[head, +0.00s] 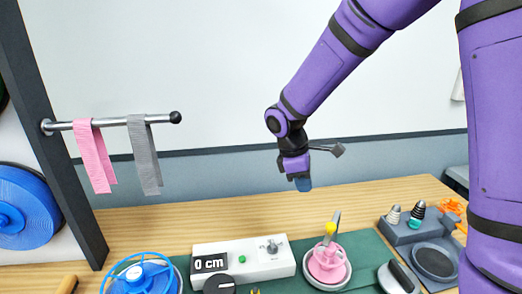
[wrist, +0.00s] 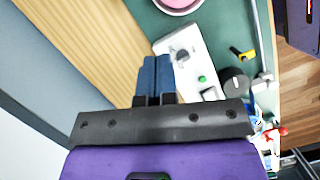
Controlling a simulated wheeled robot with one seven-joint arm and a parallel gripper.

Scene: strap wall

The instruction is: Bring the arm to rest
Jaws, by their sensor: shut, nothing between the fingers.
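My purple arm reaches in from the upper right of the head view, and my gripper (head: 303,184) hangs pointing down above the wooden bench. Its blue fingers are together with nothing between them, as the wrist view shows too (wrist: 155,75). The gripper is in free air, apart from the straps and the things on the bench. A pink strap (head: 94,158) and a grey strap (head: 145,158) hang over a metal rod (head: 105,123) at the left, well clear of the gripper.
On the bench (head: 215,214) a white box with a "0 cm" display (head: 262,262) stands below my gripper. Around it are a blue wheel (head: 143,275), a pink round holder (head: 327,264) and a grey tray with cones (head: 410,228). The wall area around the gripper is clear.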

